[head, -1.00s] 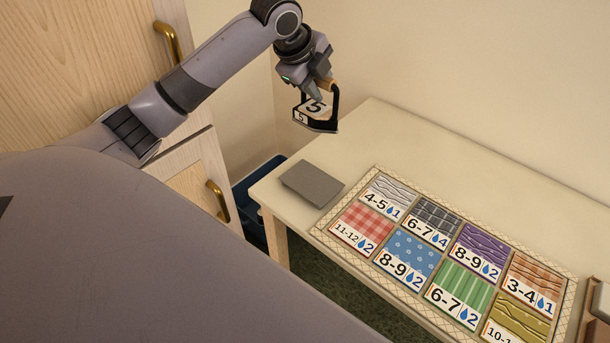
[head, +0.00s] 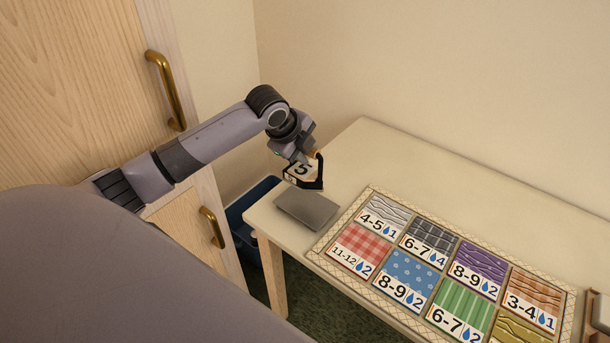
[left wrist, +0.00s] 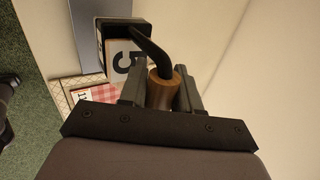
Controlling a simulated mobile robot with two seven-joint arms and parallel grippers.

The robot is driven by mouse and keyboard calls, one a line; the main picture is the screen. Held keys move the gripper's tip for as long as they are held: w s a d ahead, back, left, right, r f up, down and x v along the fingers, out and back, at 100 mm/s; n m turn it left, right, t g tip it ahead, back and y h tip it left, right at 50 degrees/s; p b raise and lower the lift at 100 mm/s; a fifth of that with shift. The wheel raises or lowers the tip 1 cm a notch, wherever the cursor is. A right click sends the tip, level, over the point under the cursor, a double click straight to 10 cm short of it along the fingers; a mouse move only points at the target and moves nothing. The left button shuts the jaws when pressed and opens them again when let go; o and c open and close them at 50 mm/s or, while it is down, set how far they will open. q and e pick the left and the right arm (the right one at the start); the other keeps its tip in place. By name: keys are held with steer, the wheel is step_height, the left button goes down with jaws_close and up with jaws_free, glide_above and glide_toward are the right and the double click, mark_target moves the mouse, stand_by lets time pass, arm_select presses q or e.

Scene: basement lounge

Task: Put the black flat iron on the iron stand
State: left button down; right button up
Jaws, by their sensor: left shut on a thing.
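The black flat iron (head: 319,174) has a wooden handle grip and a pale face marked 5. My left gripper (head: 307,157) is shut on the handle and holds the iron above the table's left end. In the left wrist view the fingers (left wrist: 160,88) close on either side of the brown wooden grip, and the iron's black body (left wrist: 112,27) hangs beyond them. The iron stand, a flat grey plate (head: 307,210), lies bare on the table just below the iron. Part of it shows in the left wrist view (left wrist: 88,32). My right gripper is not in view.
The cream table (head: 385,150) bears a bordered mat (head: 369,197) with several numbered fabric-pattern tiles, right of the stand. A brown object (head: 600,312) is cut off at the right edge. A blue bin (head: 240,220) stands left of the table, near wooden doors with brass handles.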

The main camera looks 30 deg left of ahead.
mark_target(301, 172)
arm_select(q)
steer(key=shift+f, duration=3.8)
steer(key=shift+f, duration=0.1)
steer(key=c, duration=0.8)
jaws_free()
steer(key=shift+f, duration=0.15)
